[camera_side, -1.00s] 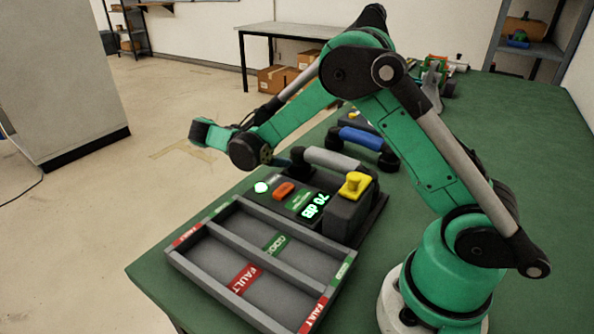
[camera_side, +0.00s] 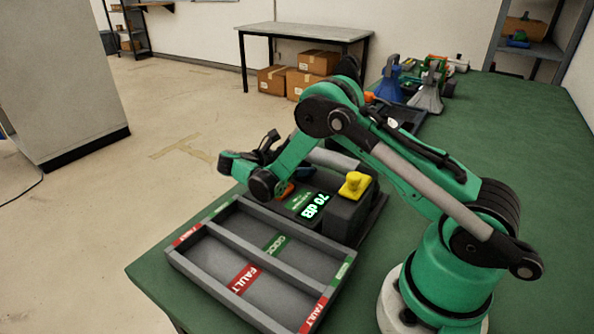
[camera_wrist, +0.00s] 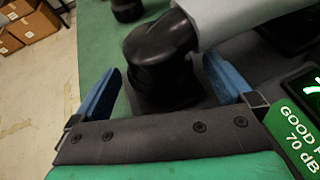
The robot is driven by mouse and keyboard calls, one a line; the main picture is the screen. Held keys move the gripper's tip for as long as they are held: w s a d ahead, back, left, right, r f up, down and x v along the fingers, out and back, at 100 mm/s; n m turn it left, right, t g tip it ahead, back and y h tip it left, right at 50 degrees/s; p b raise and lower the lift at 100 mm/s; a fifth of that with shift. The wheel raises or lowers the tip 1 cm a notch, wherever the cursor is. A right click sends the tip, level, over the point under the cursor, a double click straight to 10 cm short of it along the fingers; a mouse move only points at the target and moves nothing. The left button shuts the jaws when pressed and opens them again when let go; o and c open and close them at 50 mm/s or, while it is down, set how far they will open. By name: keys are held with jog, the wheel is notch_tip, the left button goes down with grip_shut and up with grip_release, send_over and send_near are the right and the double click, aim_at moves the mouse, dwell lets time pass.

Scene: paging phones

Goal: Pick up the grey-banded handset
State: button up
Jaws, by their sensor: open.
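The grey-banded handset (camera_side: 334,159) lies across the back of the dark test unit (camera_side: 343,215), partly hidden by my arm in the side view. In the wrist view, its black rounded end (camera_wrist: 160,58) and pale grey band (camera_wrist: 240,14) show just ahead of the jaws. My gripper (camera_wrist: 163,82) is open and empty, with one blue finger on each side of the black end. In the side view, my wrist covers the left part of the test unit, and the fingertips cannot be made out.
A grey sorting tray (camera_side: 185,262) with FAULT and GOOD labels stands in front of the test unit. A blue cone-shaped thing (camera_side: 391,82) and a grey one (camera_side: 428,92) stand farther back. The green table (camera_side: 535,160) is clear at right.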

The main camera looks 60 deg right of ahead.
grip_shut()
jog(key=shift+r, duration=0.15)
notch_tip(320, 180, up, 19)
jog(key=w+a+r+n+t+y, duration=0.1)
jog(key=a+r+n+t+y, duration=0.3)
jog(key=a+n+t, duration=0.5)
jog(key=w+a+r+n+t+y, duration=0.2)
jog(key=a+n+t+y, duration=0.3)
jog(key=a+n+t, duration=0.35)
jog(key=s+d+f+m+g+h, duration=0.1)
jog(key=d+m+g+h, duration=0.3)
jog(key=d+m+g, duration=0.4)
jog(key=s+d+f+m+g+h, duration=0.2)
jog(key=d+f+m+g+h, duration=0.2)
jog(key=d+m+g, duration=0.5)
jog(key=shift+d+h, duration=0.25)
jog(key=shift+h, duration=0.25)
